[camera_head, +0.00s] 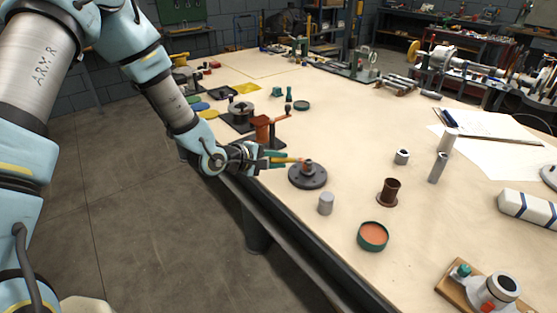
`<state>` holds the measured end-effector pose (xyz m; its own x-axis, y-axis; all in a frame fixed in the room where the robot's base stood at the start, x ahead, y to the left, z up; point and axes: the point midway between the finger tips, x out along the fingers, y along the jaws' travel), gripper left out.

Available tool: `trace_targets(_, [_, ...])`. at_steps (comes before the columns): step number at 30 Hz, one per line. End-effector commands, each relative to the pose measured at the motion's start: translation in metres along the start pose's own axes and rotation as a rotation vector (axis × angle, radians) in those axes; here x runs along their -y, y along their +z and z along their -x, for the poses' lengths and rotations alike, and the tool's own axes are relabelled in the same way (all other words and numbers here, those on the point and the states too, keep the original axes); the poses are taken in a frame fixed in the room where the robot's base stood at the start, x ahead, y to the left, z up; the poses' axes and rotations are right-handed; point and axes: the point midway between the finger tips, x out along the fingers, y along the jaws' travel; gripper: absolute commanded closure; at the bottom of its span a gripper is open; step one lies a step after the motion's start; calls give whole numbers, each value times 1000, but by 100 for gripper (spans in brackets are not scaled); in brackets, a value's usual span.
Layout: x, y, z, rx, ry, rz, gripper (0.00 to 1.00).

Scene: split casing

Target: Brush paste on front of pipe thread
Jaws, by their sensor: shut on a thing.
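My gripper (272,159) is shut on a brush (288,160) with a yellow-orange handle, held roughly level over the table's near-left edge. The brush points right, and its tip reaches a short upright pipe stub (308,167) on a dark round flange (307,179). The stub looks reddish-orange near its top; the thread is too small to make out. I cannot tell whether the bristles touch it. An open green tin of orange paste (373,236) stands nearer me, to the right.
A grey cylinder (326,203) stands close in front of the flange. A brown flanged collar (388,192) and upright grey cylinders (438,167) stand to the right. An orange-brown fixture (262,128) stands just behind my gripper. The table (340,140) is bare behind the flange.

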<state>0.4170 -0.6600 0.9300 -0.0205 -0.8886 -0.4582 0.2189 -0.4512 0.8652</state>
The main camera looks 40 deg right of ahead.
Motion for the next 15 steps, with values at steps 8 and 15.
trace_targets(8, [11, -3, -7, 0, 1, 1, 100])
trace_targets(15, [4, -1, -4, -1, 2, 1, 100])
